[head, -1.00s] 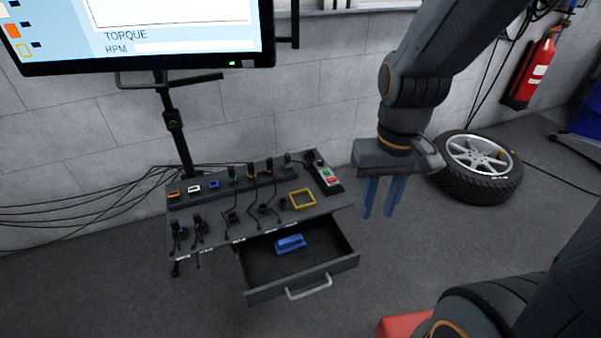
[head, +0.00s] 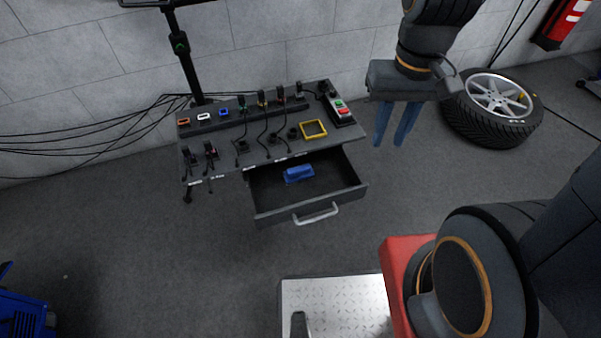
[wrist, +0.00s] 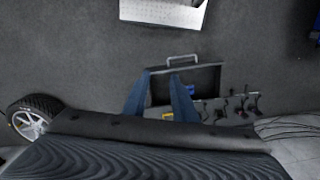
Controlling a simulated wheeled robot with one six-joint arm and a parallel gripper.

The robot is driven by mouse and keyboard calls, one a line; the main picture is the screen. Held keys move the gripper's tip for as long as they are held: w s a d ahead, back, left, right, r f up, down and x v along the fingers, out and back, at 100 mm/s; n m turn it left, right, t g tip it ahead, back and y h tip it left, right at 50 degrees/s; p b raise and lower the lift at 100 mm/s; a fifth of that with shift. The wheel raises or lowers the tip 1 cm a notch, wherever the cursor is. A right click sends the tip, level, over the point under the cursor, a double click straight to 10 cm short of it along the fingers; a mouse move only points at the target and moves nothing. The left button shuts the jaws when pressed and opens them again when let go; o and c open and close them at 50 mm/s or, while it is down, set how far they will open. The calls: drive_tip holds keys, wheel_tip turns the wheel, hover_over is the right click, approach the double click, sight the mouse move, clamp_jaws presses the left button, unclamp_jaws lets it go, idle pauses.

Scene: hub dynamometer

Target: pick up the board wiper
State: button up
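The board wiper appears to be the blue block (head: 299,173) lying inside the open drawer (head: 334,197) of the console in the head view. My gripper (head: 389,142) hangs in the air to the right of the console, right of and higher in the picture than the wiper. Its two blue fingers point down, are apart and hold nothing. In the wrist view the open fingers (wrist: 160,76) reach towards the drawer (wrist: 212,78).
The console top (head: 225,163) carries cables, plugs, a yellow square frame (head: 313,129) and a button box (head: 342,112). A wheel (head: 492,108) lies at right. A metal plate (head: 335,305) is in front of the drawer, with bare floor between them.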

drive_tip(key=w+a+f+m+y+b, duration=0.1)
drive_tip(key=w+a+f+m+b, duration=0.25)
drive_tip(key=w+f, duration=0.4)
drive_tip(key=w+a+f+m+b, duration=0.2)
drive_tip(key=w+a+f+m, duration=0.2)
drive_tip(key=w+f, duration=0.35)
drive_tip(key=m+b, duration=0.5)
drive_tip(key=m, duration=0.2)
hover_over(299, 168)
drive_tip(key=d, duration=0.1)
wheel_tip(299, 168, down, 18)
drive_tip(key=shift+d+f, duration=0.1)
drive_tip(key=shift+f, duration=0.1)
drive_tip(key=f, duration=0.5)
drive_tip(key=a+f, duration=0.1)
drive_tip(key=f, duration=0.2)
drive_tip(key=shift+b, duration=0.3)
clamp_jaws()
